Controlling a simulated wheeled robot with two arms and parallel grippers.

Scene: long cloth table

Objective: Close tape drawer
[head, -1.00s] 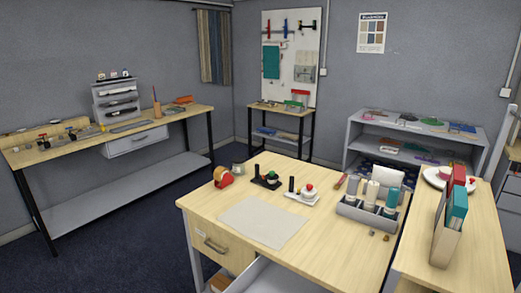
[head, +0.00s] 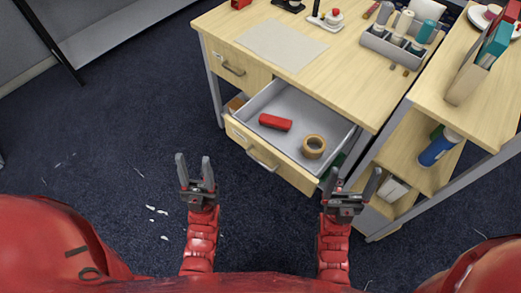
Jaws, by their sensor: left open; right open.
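The tape drawer (head: 337,127) is pulled out from the desk (head: 325,65), below its top. Its wooden front (head: 290,165) with a metal handle (head: 262,158) faces me. Inside lie a roll of brown tape (head: 313,146) and a red block-like item (head: 275,122). My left gripper (head: 195,170) is open and empty, left of the drawer front and apart from it. My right gripper (head: 354,183) is open and empty, to the right of the drawer front's right end and apart from it in the picture.
A closed upper drawer with a handle (head: 232,69) is at the desk's left. A side shelf unit (head: 425,150) with a blue bottle (head: 438,148) stands at the right. The dark carpet (head: 110,150) at left is clear apart from small white scraps.

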